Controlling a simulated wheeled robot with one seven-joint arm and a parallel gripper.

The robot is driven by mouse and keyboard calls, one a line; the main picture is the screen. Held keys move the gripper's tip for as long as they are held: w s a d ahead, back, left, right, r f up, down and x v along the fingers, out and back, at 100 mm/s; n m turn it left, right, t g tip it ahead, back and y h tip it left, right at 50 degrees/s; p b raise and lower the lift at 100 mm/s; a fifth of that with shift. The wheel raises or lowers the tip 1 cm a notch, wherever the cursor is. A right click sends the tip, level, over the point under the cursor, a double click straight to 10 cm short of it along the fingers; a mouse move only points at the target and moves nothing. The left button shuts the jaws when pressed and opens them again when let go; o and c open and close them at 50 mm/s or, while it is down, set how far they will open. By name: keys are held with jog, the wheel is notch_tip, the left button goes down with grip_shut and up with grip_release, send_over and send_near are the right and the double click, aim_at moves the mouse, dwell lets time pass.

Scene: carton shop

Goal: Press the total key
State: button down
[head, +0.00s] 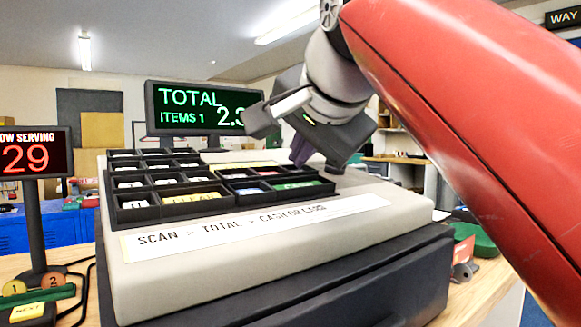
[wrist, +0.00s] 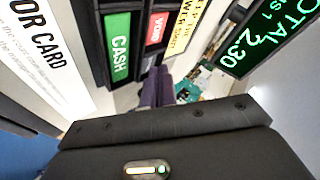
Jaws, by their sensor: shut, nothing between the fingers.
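The cash register (head: 300,235) stands on a counter, its keypad on the sloped top. A wide yellow key (head: 190,199) in the front row has lettering too small to read surely; it may be the total key. A green CASH key (head: 297,184) lies to its right; it also shows in the wrist view (wrist: 118,43). The display (head: 200,108) reads TOTAL, ITEMS 1, with 2.30 in the wrist view (wrist: 262,40). My gripper (head: 300,152) is shut and empty, its purple fingers pointing down above the keypad's right end; they show in the wrist view (wrist: 156,88).
A red VOID key (wrist: 155,28) sits beside CASH. A strip (head: 255,225) along the register's front reads SCAN, TOTAL, CASH or CARD. A NOW SERVING 29 sign (head: 34,152) stands at left. A green object (head: 475,240) lies at right.

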jog(key=shift+r, duration=0.45)
jog(key=r, duration=0.1)
jog(key=r+p, duration=0.1)
jog(key=p, duration=0.1)
jog(key=shift+s+d+r, duration=0.2)
jog(key=shift+s+r, duration=0.05)
jog(key=shift+r, duration=0.15)
jog(key=shift+s+d+r, duration=0.1)
jog(key=shift+s+r, duration=0.05)
jog(key=shift+r, duration=0.35)
jog(key=shift+s+d+r, duration=0.1)
jog(key=shift+r, duration=0.4)
